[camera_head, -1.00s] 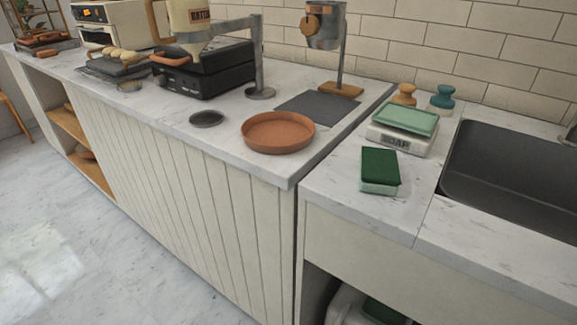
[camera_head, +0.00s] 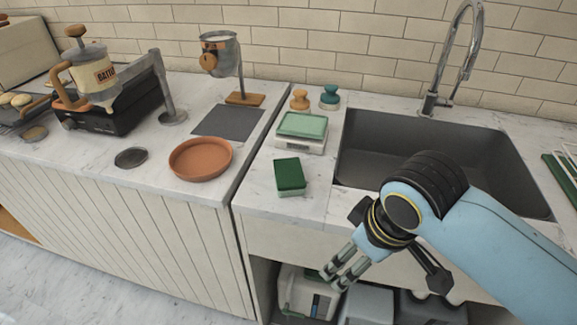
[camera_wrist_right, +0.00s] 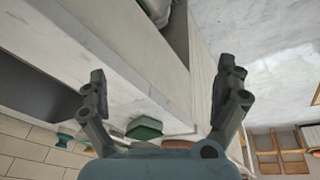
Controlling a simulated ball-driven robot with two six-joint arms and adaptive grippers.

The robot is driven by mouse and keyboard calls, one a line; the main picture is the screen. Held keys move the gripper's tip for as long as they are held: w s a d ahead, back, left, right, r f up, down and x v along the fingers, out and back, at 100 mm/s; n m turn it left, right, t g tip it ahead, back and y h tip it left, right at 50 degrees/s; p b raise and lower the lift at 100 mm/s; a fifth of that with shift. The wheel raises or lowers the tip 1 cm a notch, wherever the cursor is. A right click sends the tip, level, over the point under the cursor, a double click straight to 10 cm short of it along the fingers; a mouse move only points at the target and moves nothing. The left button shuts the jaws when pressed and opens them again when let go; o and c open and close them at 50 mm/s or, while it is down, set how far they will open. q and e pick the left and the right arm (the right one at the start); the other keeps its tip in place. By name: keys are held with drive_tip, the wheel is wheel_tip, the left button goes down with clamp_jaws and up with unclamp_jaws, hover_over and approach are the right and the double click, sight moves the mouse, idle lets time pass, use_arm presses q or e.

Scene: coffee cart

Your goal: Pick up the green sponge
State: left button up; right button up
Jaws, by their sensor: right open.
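The green sponge (camera_head: 289,176) has a dark green top and a paler green lower layer. It lies on the marble counter left of the sink, in front of the scale. In the right wrist view the green sponge (camera_wrist_right: 145,128) shows between the fingers, farther off, near the counter edge. My right gripper (camera_head: 334,276) is in front of the counter's front edge, below and to the right of the sponge, apart from it. In the right wrist view its two fingers (camera_wrist_right: 168,82) stand wide apart with nothing between them. My left gripper is out of view.
A scale with a green tray (camera_head: 301,126) stands behind the sponge. The sink (camera_head: 400,135) is to the right. A terracotta dish (camera_head: 200,160) stands on the left counter. Bins (camera_head: 368,304) and a white container fill the shelf below. Counter around the sponge's front is clear.

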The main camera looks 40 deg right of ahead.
wheel_tip(320, 180, up, 8)
drive_tip(key=w+f+n+p, duration=0.1)
drive_tip(key=w+p, duration=0.1)
drive_tip(key=n+g, duration=0.3)
drive_tip(key=n, duration=0.7)
approach(289, 171)
drive_tip(key=shift+s+d+y, duration=0.2)
drive_tip(key=shift+d+y, duration=0.1)
drive_tip(key=shift+y, duration=0.1)
drive_tip(key=shift+w+f, duration=0.1)
drive_tip(key=shift+f, duration=0.2)
wheel_tip(289, 171, down, 4)
drive_tip(key=shift+r, duration=0.1)
wheel_tip(289, 171, down, 6)
drive_tip(key=shift+w+r+p, duration=0.1)
drive_tip(key=shift+p, duration=0.2)
drive_tip(key=shift+c, duration=0.3)
drive_tip(key=c, duration=0.6)
